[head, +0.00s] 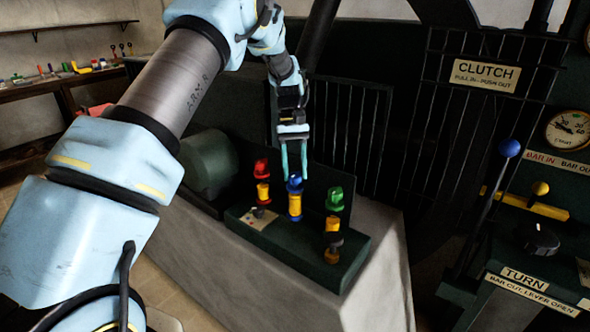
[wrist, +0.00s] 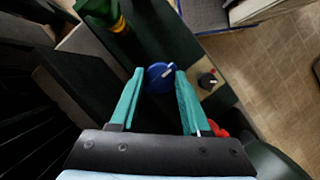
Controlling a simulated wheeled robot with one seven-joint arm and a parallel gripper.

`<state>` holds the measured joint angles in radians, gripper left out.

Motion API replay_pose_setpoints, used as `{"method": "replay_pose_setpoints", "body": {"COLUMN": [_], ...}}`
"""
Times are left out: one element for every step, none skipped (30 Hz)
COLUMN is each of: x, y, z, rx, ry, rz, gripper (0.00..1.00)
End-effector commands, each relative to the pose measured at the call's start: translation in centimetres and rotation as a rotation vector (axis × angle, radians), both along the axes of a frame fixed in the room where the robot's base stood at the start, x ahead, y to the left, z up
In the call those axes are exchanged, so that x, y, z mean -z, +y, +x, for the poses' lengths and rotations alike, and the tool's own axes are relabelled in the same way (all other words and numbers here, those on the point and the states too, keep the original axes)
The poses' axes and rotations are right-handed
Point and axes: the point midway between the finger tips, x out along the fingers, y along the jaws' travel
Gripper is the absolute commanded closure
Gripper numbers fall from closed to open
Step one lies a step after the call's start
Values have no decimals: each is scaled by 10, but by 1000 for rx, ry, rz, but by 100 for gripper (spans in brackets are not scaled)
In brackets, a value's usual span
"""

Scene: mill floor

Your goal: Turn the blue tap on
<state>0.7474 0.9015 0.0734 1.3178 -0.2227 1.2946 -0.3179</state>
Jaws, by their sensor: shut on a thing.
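The blue tap (head: 295,184) tops a yellow body in the middle of a row of three taps on a dark green block. My gripper (head: 294,172) points down from above, with its teal fingers shut on the blue tap. In the wrist view the round blue top (wrist: 159,78) shows between the fingertips, with a pale mark across it. The red tap (head: 262,168) stands to the left and the green tap (head: 335,198) to the right. The green tap also shows at the top left of the wrist view (wrist: 98,7), and the red one (wrist: 219,132) behind the right finger.
A small dark knob (head: 259,212) sits on a tan plate in front of the taps. A dark barred guard (head: 360,140) stands behind. A green rounded housing (head: 207,165) lies left.

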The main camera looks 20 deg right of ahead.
Motion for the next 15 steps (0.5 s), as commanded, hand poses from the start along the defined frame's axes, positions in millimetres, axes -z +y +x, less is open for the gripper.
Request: {"method": "replay_pose_setpoints", "body": {"x": [0, 0, 0, 0, 0, 0, 0, 0, 0, 0, 0, 0, 0, 0, 0], "y": [-1, -1, -1, -1, -1, -1, -1, -1, -1, -1, -1, 0, 0, 0, 0], "z": [0, 0, 0, 0, 0, 0, 0, 0, 0, 0, 0, 0, 0, 0, 0], "rx": [-6, -8, -9, -10, -11, -11, -11, -11, -10, -10, -10, -10, -10, -10, -10], "ry": [-1, -2, -2, -2, -2, -2, -2, -2, -2, -2, -2, -2, -2, -2, -2], "rz": [-2, -2, -2, -2, -1, -1, -1, -1, -2, -2, -2, -2, -2, -2, -2], "gripper": [100, 100, 100, 100, 100, 100, 100, 100, 100, 100, 100, 100, 100, 51, 47]}}
